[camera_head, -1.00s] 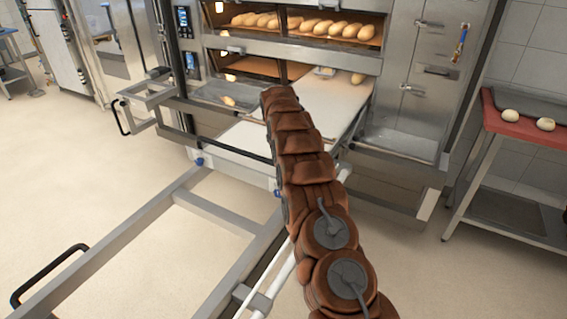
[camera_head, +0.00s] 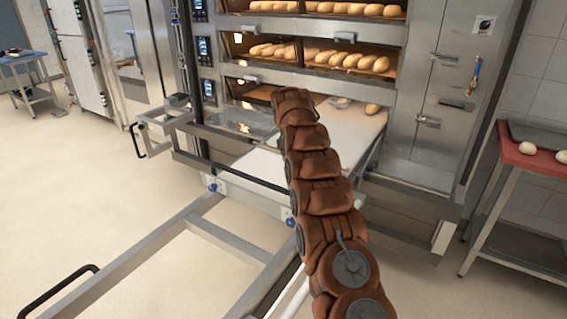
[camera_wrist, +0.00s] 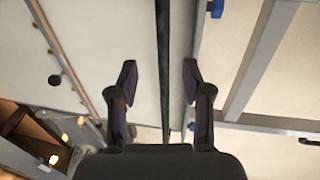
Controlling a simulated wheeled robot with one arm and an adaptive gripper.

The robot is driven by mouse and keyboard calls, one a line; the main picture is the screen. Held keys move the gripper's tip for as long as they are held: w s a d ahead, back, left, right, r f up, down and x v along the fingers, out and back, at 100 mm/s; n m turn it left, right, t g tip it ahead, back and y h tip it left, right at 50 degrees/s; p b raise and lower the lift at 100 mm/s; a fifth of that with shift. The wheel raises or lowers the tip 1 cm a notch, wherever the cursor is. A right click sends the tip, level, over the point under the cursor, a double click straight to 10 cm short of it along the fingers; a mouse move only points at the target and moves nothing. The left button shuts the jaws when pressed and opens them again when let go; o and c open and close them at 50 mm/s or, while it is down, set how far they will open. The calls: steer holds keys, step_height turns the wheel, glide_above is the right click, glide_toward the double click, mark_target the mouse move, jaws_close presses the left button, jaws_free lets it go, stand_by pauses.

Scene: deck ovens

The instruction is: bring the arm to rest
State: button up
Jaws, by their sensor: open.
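My gripper (camera_wrist: 158,82) shows in the wrist view with its two dark fingers apart and nothing between them. A dark bar and a pale surface run behind the fingers. In the head view my brown-covered arm reaches up toward the oven's lowest open deck, and it hides my gripper there. The deck oven (camera_head: 300,22) stands ahead with loaves (camera_head: 348,60) on its decks. A pale loader belt (camera_head: 345,130) extends out of the lowest deck, with one loaf (camera_head: 372,108) near its far right end.
A metal loader frame (camera_head: 150,246) with a black handle (camera_head: 52,292) stands in front of the oven. A red-topped table (camera_head: 520,158) with dough pieces is at the right. A blue-topped table (camera_head: 22,58) is at the far left. The floor (camera_head: 80,200) at left is clear.

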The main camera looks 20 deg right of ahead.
steer(key=s+a+r+m+p, duration=0.1)
steer(key=s+a+r, duration=0.3)
steer(key=s, duration=0.4)
steer(key=s+a+r+m+g+y+p, duration=0.1)
steer(key=s+a+r, duration=0.2)
steer(key=s+r, duration=0.35)
steer(key=s+a+r+m+p, duration=0.1)
steer(key=s+a+r, duration=0.25)
steer(key=s, duration=0.55)
steer(key=s+a+f+m+p, duration=0.1)
steer(key=s+a, duration=0.1)
steer(key=s, duration=0.9)
steer(key=s+a+f+m+g+p, duration=0.1)
steer(key=s+a+m, duration=0.1)
steer(key=s, duration=0.9)
steer(key=s+a+f+m+g+p, duration=0.1)
steer(key=s+a+f, duration=0.1)
steer(key=s, duration=1)
steer(key=shift+y, duration=0.4)
